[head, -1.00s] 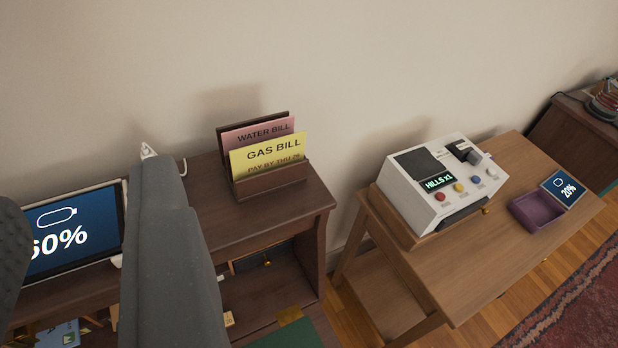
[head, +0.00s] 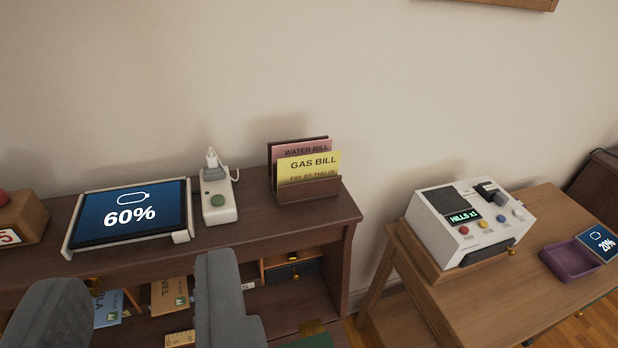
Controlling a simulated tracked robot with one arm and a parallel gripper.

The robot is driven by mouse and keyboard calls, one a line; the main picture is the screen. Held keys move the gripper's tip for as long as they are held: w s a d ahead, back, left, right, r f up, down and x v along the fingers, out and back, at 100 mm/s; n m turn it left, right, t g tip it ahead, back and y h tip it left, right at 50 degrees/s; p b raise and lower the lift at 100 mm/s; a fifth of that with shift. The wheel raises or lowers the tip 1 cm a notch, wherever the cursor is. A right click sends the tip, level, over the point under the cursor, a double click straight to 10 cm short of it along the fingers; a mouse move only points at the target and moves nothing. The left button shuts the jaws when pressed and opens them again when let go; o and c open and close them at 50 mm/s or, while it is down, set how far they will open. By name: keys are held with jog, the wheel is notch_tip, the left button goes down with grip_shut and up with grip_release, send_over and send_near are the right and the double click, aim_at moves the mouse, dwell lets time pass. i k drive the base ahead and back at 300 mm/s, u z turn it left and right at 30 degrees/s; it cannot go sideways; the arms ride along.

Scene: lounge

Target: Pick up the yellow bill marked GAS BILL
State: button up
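The yellow bill marked GAS BILL (head: 308,168) stands upright in a dark brown wooden letter rack (head: 310,191) on top of the dark wooden desk. A pink bill marked WATER BILL (head: 305,148) stands behind it in the same rack. The rack's front lip hides the yellow bill's lower edge. My gripper (head: 140,300) shows at the bottom left as two grey fingers set wide apart. It is open, with nothing held between its fingers. In the picture it is below and left of the rack, apart from the bills.
Envelopes (head: 170,295) lie in the desk below. Right, a wooden table (head: 450,290) holds a white machine (head: 470,225) and a purple tray (head: 570,262).

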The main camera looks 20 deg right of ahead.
aim_at(297, 169)
jog(key=u, duration=0.05)
jog(key=i, duration=0.9)
jog(key=z, duration=0.05)
